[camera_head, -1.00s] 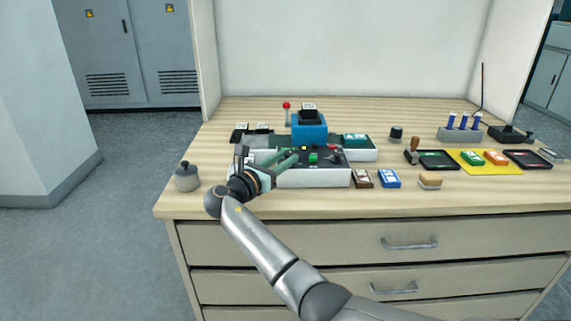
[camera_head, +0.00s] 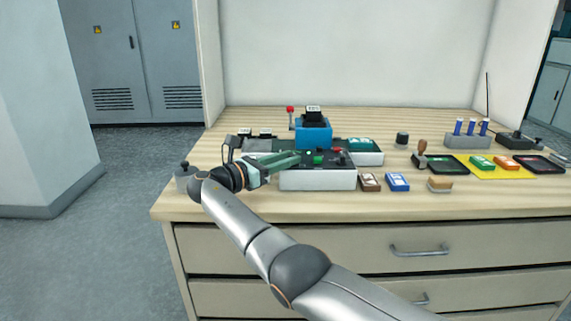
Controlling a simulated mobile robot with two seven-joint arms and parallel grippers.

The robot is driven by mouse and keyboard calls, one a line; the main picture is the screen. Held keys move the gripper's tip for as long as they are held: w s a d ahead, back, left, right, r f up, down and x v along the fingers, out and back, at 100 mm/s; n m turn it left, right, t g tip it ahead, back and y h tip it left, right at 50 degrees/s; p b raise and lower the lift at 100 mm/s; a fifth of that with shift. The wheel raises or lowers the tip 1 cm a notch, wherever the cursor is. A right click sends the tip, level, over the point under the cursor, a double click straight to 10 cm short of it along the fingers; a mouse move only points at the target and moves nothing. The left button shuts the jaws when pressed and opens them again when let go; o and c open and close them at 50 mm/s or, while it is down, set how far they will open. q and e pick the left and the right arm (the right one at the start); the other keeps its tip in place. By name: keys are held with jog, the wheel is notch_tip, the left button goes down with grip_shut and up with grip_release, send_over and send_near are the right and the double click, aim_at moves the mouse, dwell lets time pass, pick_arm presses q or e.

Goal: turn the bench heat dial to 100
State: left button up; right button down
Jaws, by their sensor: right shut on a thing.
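A control box (camera_head: 318,181) with a white front and dark top stands on the bench near its front edge. Its top carries a green button (camera_head: 318,159), a red button (camera_head: 337,149) and a black knob (camera_head: 342,158). My right gripper (camera_head: 298,157) lies low over the left part of the box top, its greenish fingers pointing right. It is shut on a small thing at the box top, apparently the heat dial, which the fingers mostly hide. The dial's marks and reading cannot be made out. My left gripper is not in view.
A blue press (camera_head: 313,135) with a red-knobbed lever stands behind the box. A grey lidded pot (camera_head: 183,172) is close to my right wrist at the left edge. Brown (camera_head: 369,182) and blue (camera_head: 398,182) packs lie right of the box; ink pads and stamps lie farther right.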

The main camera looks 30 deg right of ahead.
jog(key=shift+f, duration=0.1)
dwell(0.5)
jog(key=c, duration=0.6)
grip_release()
